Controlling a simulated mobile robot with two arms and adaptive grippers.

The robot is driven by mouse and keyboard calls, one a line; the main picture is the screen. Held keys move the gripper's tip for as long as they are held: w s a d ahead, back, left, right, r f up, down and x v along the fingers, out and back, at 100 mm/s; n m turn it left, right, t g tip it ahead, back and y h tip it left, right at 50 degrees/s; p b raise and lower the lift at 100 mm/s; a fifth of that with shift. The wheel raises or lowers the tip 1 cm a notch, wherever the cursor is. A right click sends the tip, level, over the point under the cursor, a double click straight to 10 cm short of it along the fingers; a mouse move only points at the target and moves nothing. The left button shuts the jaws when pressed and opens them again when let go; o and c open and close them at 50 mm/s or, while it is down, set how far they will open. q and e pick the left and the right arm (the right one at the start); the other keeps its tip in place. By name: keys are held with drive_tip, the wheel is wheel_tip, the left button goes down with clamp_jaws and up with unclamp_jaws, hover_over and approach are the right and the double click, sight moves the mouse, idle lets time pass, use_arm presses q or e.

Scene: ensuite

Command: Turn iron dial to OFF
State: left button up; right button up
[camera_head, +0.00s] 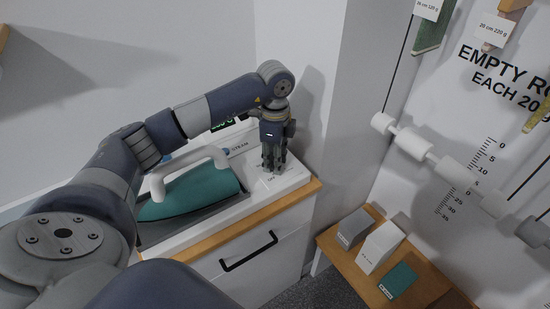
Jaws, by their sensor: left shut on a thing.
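A teal iron (200,192) with a white handle rests on a white ironing station (290,180) on top of the cabinet. My left gripper (273,168) points down over the right end of the station, where small dial markings show on the panel. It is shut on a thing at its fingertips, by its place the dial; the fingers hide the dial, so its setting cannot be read. My right gripper is not in view.
The white cabinet has a wooden edge (247,220) and a black drawer handle (249,251). A wall corner stands close right of my gripper. A low wooden table (420,263) holds a grey box (355,228), a white box (380,246) and a teal box (397,281). Rollers hang at the right wall.

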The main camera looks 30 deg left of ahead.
use_arm(q)
drive_tip(key=shift+w+r, duration=0.1)
drive_tip(key=shift+r, duration=0.05)
drive_tip(key=o, duration=1.1)
drive_tip(key=shift+c, duration=0.2)
wheel_tip(320, 180, up, 12)
